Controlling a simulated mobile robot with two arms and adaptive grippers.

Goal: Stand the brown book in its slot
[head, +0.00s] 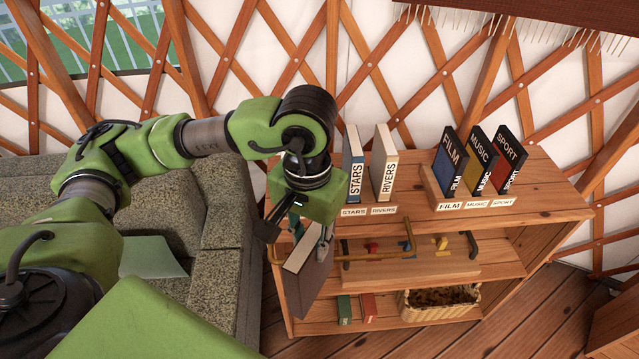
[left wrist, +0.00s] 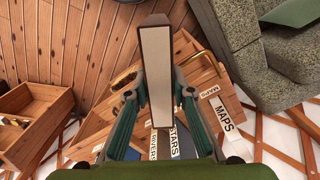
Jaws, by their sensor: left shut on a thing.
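My left gripper (head: 312,228) is shut on the brown book (head: 309,285) and holds it in the air at the shelf unit's left front. In the left wrist view the gripper (left wrist: 157,100) has its fingers on both sides of the book (left wrist: 155,70), whose pale page edge faces the camera. On the top shelf (head: 420,228) stand the STARS book (head: 355,180) and the RIVERS book (head: 384,175). A MAPS book (left wrist: 228,118) shows in the left wrist view, apart from STARS. My arm hides the shelf's left part in the head view, and I cannot make out the slot.
The FILM (head: 450,163), MUSIC (head: 481,160) and SPORT (head: 508,160) books stand at the right in a wooden holder. A board with coloured pieces (head: 405,270) lies on the middle shelf. A basket (head: 440,303) is below. A grey sofa (head: 225,250) is left.

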